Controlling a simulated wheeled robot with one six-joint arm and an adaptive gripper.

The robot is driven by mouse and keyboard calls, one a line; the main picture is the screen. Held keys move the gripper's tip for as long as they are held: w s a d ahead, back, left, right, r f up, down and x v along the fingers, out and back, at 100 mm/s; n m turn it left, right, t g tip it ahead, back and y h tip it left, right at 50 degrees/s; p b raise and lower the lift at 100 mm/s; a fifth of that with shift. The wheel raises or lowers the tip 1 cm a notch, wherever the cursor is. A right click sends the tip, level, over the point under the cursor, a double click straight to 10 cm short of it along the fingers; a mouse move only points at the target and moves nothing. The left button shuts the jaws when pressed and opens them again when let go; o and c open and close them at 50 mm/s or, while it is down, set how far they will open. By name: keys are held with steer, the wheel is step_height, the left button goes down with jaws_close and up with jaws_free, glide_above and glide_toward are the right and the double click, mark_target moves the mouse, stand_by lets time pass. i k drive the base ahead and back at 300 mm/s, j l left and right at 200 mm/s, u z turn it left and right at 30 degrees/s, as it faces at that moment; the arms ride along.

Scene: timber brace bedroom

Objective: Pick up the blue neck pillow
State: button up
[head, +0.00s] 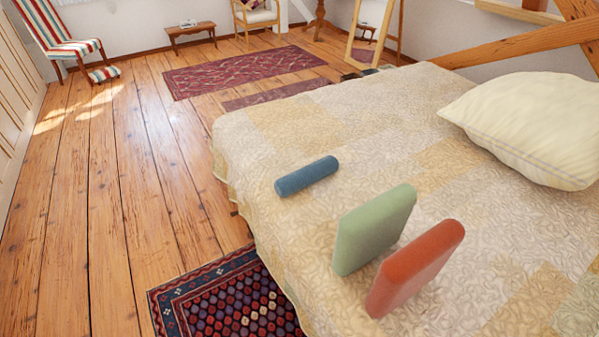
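The blue neck pillow (307,176) is a small dark blue cylinder. It lies on its side on the bed (290,130), near the bed's left edge, with bare quilt around it. It is apart from the green cushion, which is nearer to the camera and to the right. My gripper does not show in the head view.
A green cushion (373,230) and a red cushion (414,268) stand on edge on the bed, close together. A cream pillow (530,125) lies at the right. Wooden floor (130,190) is open left of the bed. A patterned rug (230,300) lies beside it.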

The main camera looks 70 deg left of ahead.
mark_target(290, 185)
steer(key=u, duration=1.75)
steer(key=i+j+z, duration=0.1)
steer(key=i+j, duration=0.15)
steer(key=j, duration=0.15)
steer(key=i+j+z, duration=0.15)
steer(key=j, duration=0.3)
steer(key=i+j+z, duration=0.1)
steer(key=i+j, duration=0.15)
steer(key=j, duration=0.2)
steer(key=i+j+z, duration=0.15)
steer(key=j, duration=0.3)
steer(key=i+j+z, duration=0.1)
steer(key=j, duration=0.4)
steer(key=i+j+z, duration=0.15)
steer(key=j, duration=0.35)
steer(key=i+j+z, duration=0.1)
steer(key=i+j, duration=0.15)
steer(key=j, duration=0.3)
steer(key=i+j+z, duration=0.1)
steer(key=j, duration=0.4)
steer(key=i, duration=0.45)
